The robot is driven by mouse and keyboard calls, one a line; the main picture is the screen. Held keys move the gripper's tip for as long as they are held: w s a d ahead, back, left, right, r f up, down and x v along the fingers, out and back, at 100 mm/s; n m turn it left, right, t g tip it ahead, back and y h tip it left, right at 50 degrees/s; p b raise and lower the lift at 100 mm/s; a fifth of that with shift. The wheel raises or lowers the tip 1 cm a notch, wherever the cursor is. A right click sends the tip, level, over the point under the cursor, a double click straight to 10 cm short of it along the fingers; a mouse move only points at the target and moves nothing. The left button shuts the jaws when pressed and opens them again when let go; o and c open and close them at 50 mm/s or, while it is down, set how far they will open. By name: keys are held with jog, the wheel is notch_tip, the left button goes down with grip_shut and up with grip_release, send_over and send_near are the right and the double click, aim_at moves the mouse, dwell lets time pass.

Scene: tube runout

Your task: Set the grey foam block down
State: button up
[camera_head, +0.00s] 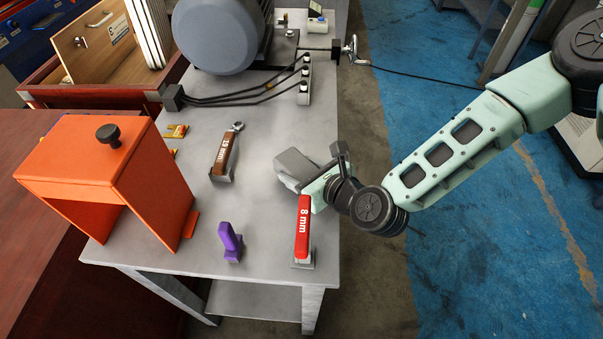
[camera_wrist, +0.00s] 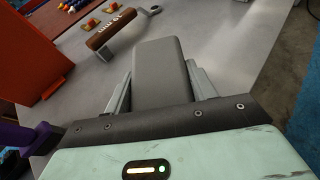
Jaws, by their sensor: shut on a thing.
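The grey foam block (camera_wrist: 160,75) is a plain grey bar. In the wrist view it lies between the two fingers of my gripper (camera_wrist: 160,90), which is shut on it. In the head view the block (camera_head: 293,167) shows at the end of my gripper (camera_head: 312,178), over the right side of the grey table (camera_head: 262,215). I cannot tell whether the block touches the table top. Its near end is hidden by the gripper body in the wrist view.
A red-handled tool marked 8 mm (camera_head: 303,228) stands just in front of my gripper. A brown-handled tool (camera_head: 226,153) and a purple piece (camera_head: 230,241) are to the left. An orange cover (camera_head: 110,170) stands at the left edge. A large grey motor (camera_head: 218,35) is at the back.

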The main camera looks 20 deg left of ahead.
jog(key=shift+f, duration=0.8)
jog(key=shift+f, duration=0.1)
jog(key=o, duration=1)
jog(key=b+v, duration=0.2)
jog(key=v, duration=1)
